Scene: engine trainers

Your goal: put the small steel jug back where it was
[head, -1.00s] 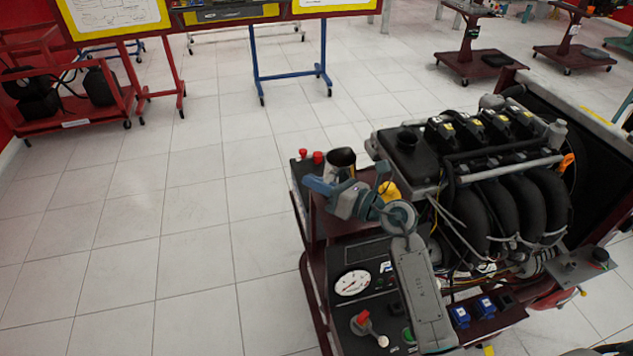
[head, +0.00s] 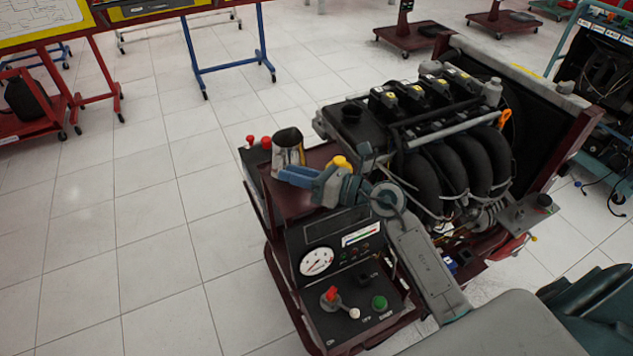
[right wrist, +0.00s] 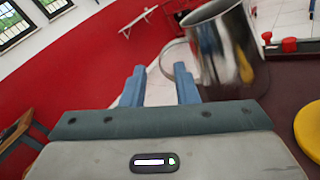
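The small steel jug (head: 289,148) stands upright on the dark red top shelf of the engine trainer, in the head view. It also shows large in the right wrist view (right wrist: 222,45), where its handle is close by the right-hand finger. My right gripper (head: 284,176) is in front of the jug, its blue fingers partly covering the jug's lower part. In the right wrist view the fingers (right wrist: 161,88) are apart, with no jug body between them. Whether a finger touches the handle is hard to tell. My left gripper is not in view.
The engine (head: 440,130) stands right of the jug. A yellow cap (head: 341,162) is close to my right gripper, and red knobs (head: 265,143) are left of the jug. A gauge panel (head: 317,262) is in front. Tiled floor (head: 150,220) is free at left.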

